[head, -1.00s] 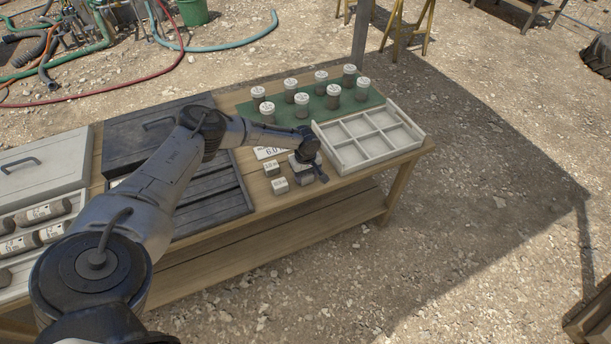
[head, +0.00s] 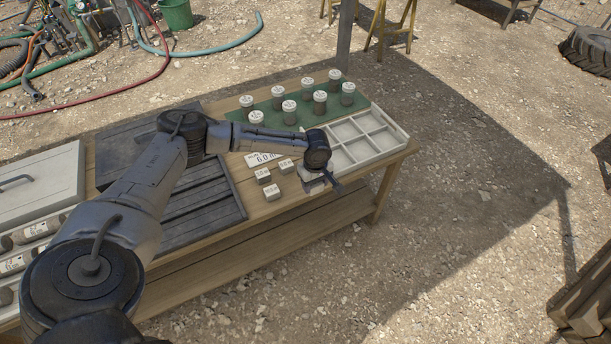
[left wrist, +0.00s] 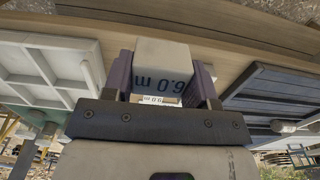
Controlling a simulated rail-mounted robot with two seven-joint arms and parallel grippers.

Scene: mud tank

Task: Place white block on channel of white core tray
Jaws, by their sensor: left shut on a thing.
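My left gripper (head: 325,184) is shut on a white block, held beside the near left corner of the grid tray. The white core tray (head: 52,224) is at the far left of the table, partly cut off by the frame and partly behind my arm. My right gripper is not in view.
A white grid tray (head: 378,141) stands at the table's right end. Small blocks (head: 263,176) and a "6.0 m" card (head: 262,159) lie left of the gripper. A dark slatted tray (head: 205,198) fills the middle. Lidded jars (head: 320,102) stand on a green mat behind.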

